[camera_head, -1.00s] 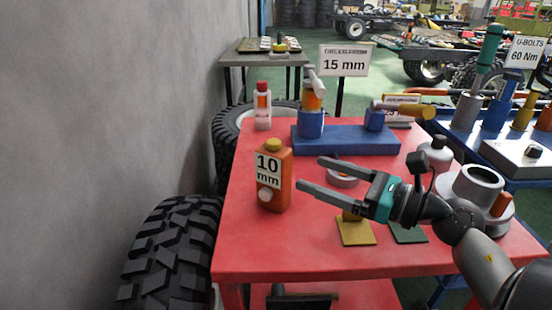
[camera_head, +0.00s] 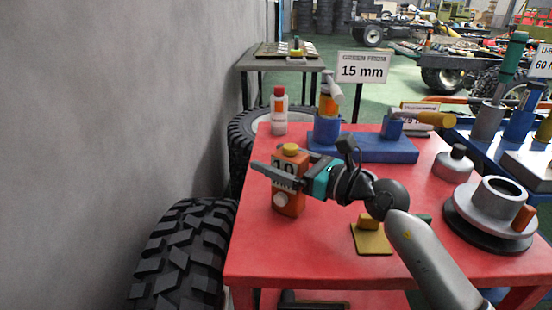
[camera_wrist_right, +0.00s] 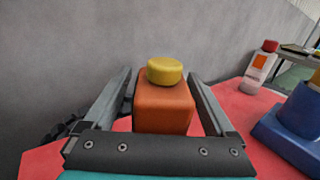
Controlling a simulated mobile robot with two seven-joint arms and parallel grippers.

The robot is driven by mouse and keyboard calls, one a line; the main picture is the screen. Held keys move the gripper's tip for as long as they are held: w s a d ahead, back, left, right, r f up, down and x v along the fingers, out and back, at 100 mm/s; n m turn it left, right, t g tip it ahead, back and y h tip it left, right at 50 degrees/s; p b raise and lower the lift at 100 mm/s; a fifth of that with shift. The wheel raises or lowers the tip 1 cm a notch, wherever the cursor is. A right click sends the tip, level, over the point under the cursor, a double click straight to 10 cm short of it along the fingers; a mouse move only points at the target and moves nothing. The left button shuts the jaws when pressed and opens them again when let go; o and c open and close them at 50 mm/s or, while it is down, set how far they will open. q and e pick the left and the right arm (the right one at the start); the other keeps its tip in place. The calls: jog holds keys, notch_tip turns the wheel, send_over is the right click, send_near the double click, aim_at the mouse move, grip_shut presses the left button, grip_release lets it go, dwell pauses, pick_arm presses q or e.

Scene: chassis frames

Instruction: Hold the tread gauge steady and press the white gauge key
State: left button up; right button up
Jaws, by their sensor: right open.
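The tread gauge (camera_head: 290,203) is an orange box with a yellow round top, a "10 mm" label and a white round key (camera_head: 280,200) low on its front. It stands upright on the red table. My right gripper (camera_head: 278,170) is open, its near finger passing across the label in the head view. In the right wrist view the gauge's orange body (camera_wrist_right: 164,106) and yellow top (camera_wrist_right: 165,71) sit between the two open fingers, with a small gap visible on each side. The white key is hidden in the wrist view. My left gripper is not in view.
A red-capped bottle (camera_head: 279,112) and a blue tool stand (camera_head: 375,148) are behind the gauge. A yellow block (camera_head: 370,238) and a grey ring-shaped part (camera_head: 492,205) are to the right. A tyre (camera_head: 185,255) and grey wall (camera_head: 120,120) are at left.

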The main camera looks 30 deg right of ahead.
jog(key=shift+w+a, duration=0.1)
jog(key=shift+w, duration=0.05)
grip_shut()
dwell(0.8)
dwell(0.8)
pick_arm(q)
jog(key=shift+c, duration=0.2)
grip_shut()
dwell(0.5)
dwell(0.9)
